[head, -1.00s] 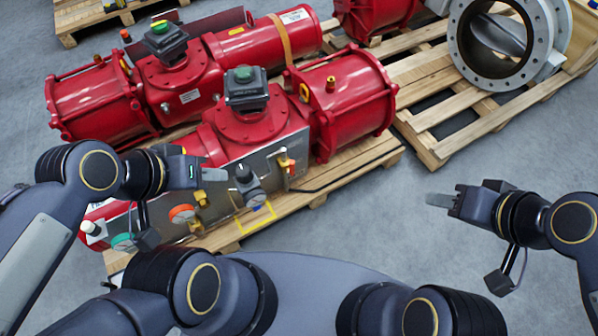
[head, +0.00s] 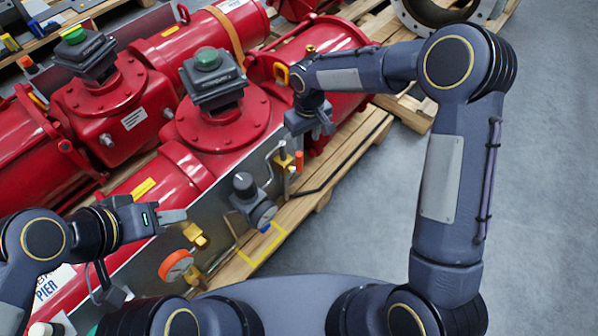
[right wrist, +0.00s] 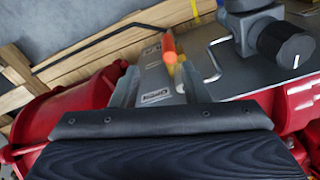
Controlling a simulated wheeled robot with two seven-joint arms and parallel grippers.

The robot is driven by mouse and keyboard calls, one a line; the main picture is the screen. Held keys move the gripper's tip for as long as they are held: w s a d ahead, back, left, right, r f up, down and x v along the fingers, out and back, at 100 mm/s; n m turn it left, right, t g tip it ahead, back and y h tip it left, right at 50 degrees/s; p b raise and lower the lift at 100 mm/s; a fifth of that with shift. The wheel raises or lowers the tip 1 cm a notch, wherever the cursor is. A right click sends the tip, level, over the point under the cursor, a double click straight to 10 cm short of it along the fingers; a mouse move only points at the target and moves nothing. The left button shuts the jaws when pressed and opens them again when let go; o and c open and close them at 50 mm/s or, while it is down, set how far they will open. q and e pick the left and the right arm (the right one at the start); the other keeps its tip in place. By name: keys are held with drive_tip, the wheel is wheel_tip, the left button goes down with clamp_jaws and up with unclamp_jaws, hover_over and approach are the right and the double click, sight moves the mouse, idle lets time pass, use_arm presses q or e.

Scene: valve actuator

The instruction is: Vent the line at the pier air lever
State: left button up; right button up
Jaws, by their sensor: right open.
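The lever with an orange-red handle (head: 299,161) stands by a brass fitting on the grey panel of the nearer red actuator (head: 214,125). My right gripper (head: 316,124) is just above it and points down. In the right wrist view my right gripper (right wrist: 160,84) is open, and the orange handle (right wrist: 169,48) shows beyond and between its fingers, with no contact visible. My left gripper (head: 172,217) is over the panel's left part, and its finger gap cannot be made out. A "PIER" label (head: 47,287) shows at the lower left.
A grey regulator with a black knob (head: 244,184) stands left of the lever; it also shows in the right wrist view (right wrist: 285,40). The wooden pallet (head: 345,160) edges clear grey floor at right.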

sight(299, 161)
drive_tip(key=f, duration=0.1)
drive_tip(key=a+f, duration=0.1)
drive_tip(key=f, duration=0.1)
drive_tip(key=a+f+b, duration=0.1)
drive_tip(key=f, duration=0.1)
drive_tip(key=shift+w+f, duration=0.1)
drive_tip(key=shift+w, duration=0.2)
use_arm(q)
wheel_tip(299, 161, down, 4)
drive_tip(key=shift+r+b, duration=0.15)
drive_tip(key=shift+b, duration=0.75)
use_arm(e)
wheel_tip(299, 161, down, 7)
drive_tip(key=shift+r, duration=0.1)
drive_tip(key=shift+d, duration=0.1)
clamp_jaws()
